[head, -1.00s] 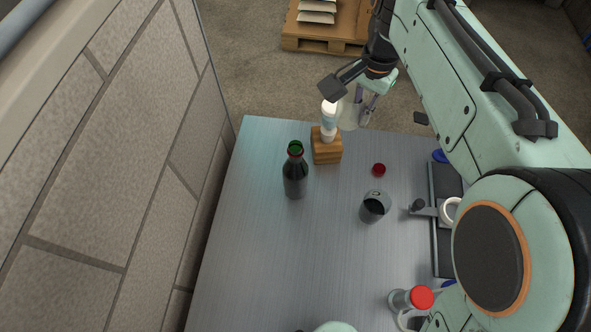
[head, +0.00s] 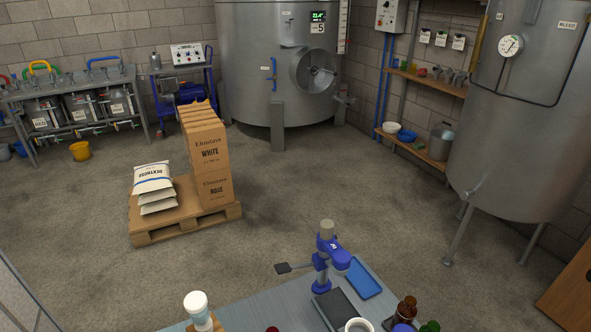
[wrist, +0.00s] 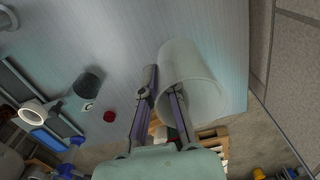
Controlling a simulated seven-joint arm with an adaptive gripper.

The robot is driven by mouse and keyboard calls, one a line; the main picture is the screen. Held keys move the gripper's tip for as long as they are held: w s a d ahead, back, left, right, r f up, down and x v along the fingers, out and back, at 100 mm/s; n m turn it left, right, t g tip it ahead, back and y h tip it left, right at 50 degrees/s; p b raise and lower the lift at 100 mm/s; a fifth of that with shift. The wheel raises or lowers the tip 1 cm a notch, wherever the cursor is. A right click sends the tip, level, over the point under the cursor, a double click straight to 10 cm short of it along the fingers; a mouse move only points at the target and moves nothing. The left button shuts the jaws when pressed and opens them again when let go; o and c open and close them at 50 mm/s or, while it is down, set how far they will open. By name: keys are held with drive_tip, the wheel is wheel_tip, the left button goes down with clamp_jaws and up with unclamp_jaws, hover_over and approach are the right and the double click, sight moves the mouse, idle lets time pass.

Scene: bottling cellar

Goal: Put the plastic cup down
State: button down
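The plastic cup (wrist: 203,97) is translucent white and shows in the wrist view with its open end toward the camera and lower right. My gripper (wrist: 164,82) is closed on the cup's wall, with one finger outside at the left and the other seemingly inside the mouth. The cup is tilted in the picture and lies in front of the grey metal table (wrist: 120,40); its height above the table cannot be told. Neither the cup nor my gripper shows in the head view now.
In the wrist view, a dark-filled glass (wrist: 88,84) and a red cap (wrist: 110,116) are left of the gripper.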

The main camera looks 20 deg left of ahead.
drive_tip(key=w+a+f, duration=0.1)
drive_tip(key=a+f, duration=0.2)
drive_tip(key=a, duration=0.1)
drive_tip(key=w+a+f, duration=0.1)
drive_tip(key=a+f, duration=0.3)
drive_tip(key=w+a+f, duration=0.1)
drive_tip(key=a+f, duration=0.3)
drive_tip(key=a, duration=0.1)
drive_tip(key=shift+w, duration=0.3)
drive_tip(key=shift+w+a+f, duration=0.1)
drive_tip(key=shift+a+f, duration=0.05)
drive_tip(key=shift+f, duration=0.8)
drive_tip(key=shift+a+f, duration=0.1)
drive_tip(key=shift+f, duration=0.8)
drive_tip(key=shift+f, duration=0.15)
drive_tip(key=c, duration=1.2)
unclamp_jaws()
drive_tip(key=shift+c, duration=0.2)
wheel_tip(320, 180, up, 12)
drive_tip(key=shift+r, duration=0.2)
